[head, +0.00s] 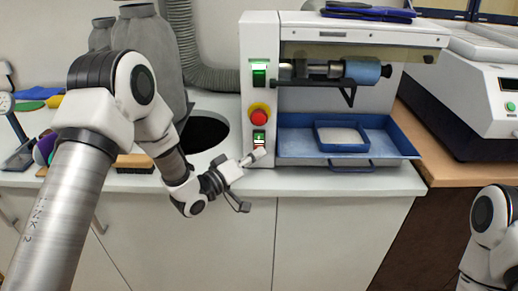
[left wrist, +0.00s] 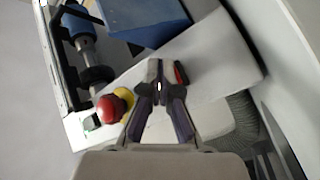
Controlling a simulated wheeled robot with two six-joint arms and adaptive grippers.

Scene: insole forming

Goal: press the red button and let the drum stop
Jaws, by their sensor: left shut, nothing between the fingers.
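The red mushroom button (head: 259,111) sits on a yellow collar on the machine's white front post. It also shows in the left wrist view (left wrist: 109,108), to the left of my fingers. Below it is a small switch (head: 259,136) with a lit green part; its lower part is partly hidden by my gripper. My left gripper (head: 255,157) is shut and empty, its tips at this lower switch. In the left wrist view a small red part (left wrist: 181,72) shows beside the fingertips. The blue drum (head: 362,71) is on a horizontal shaft. My right gripper is out of view.
A blue tray (head: 290,147) holding a smaller blue box (head: 342,133) is right of the post. A round dark hole (head: 205,132) is in the worktop left of it. Another white machine (head: 480,95) stands at the right. A grey hose (head: 190,50) runs behind.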

